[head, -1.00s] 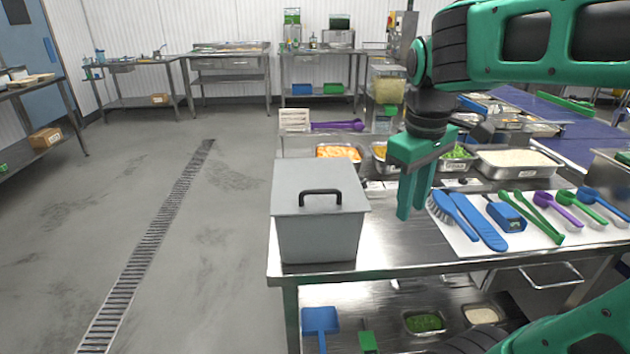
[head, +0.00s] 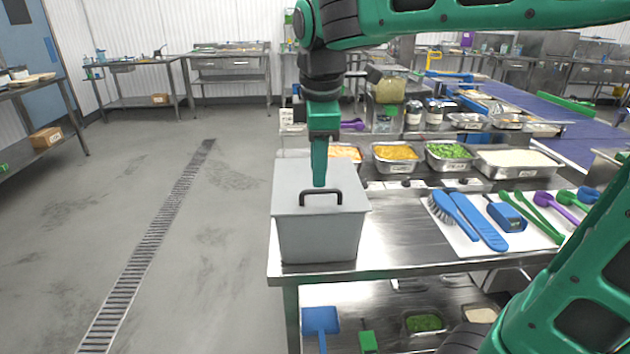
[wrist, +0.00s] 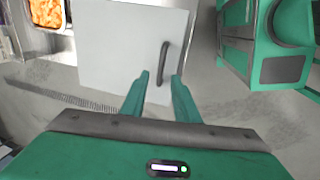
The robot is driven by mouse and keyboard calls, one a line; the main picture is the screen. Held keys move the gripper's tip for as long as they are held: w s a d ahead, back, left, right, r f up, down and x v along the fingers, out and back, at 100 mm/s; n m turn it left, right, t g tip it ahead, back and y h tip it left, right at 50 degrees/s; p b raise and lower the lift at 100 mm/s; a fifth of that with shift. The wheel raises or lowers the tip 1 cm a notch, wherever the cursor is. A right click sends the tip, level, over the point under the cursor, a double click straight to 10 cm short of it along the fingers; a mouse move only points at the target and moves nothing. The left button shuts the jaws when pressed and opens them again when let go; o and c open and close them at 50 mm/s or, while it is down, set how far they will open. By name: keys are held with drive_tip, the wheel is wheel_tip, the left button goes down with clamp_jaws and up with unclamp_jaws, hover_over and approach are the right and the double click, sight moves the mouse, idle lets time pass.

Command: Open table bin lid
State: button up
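The table bin is a grey box (head: 318,235) at the left end of the steel table. Its flat grey lid (head: 352,196) is on, with a black bar handle (head: 320,192) on top. My green gripper (head: 319,184) points down over the lid, its tips close to the handle. In the wrist view the lid (wrist: 120,45) fills the upper middle, and the handle (wrist: 163,62) shows just beyond and between the spread fingertips (wrist: 160,76). The fingers are open and hold nothing. Whether they touch the lid I cannot tell.
Steel trays of food (head: 396,166) stand behind the bin. A white mat with blue, green and purple utensils (head: 480,222) lies to the right. The steel table top (head: 400,235) between bin and mat is clear. Open floor (head: 210,270) lies left of the table.

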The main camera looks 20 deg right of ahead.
sight(318, 192)
drive_tip(key=shift+w+d+f, duration=0.1)
drive_tip(key=shift+w+f, duration=0.1)
drive_tip(key=shift+f, duration=0.8)
drive_tip(key=shift+w+f, duration=0.15)
drive_tip(key=shift+f, duration=0.85)
clamp_jaws()
